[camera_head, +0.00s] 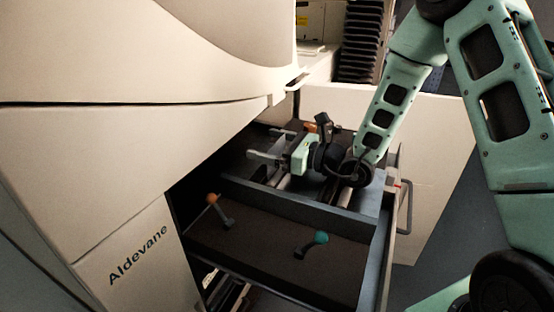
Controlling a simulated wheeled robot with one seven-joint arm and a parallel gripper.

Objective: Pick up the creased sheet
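My gripper (272,145) reaches in from the right over the back compartment of an open drawer (374,262) and points left. Its two grey fingers look spread apart, with nothing visible between them. I cannot make out a creased sheet; the far part of the drawer is dark and partly covered by my gripper and wrist. An orange-tipped lever (213,199) and a teal-tipped lever (321,238) stand on the dark front panel of the drawer. Another orange knob (311,127) shows behind my gripper.
The cream printer body (110,170), marked "Aldevane", overhangs the drawer on the left. A divider (300,208) crosses the drawer between the front panel and back compartment. A handle (405,208) is on the drawer's right face. A cream panel (440,150) stands behind it; grey floor lies to the right.

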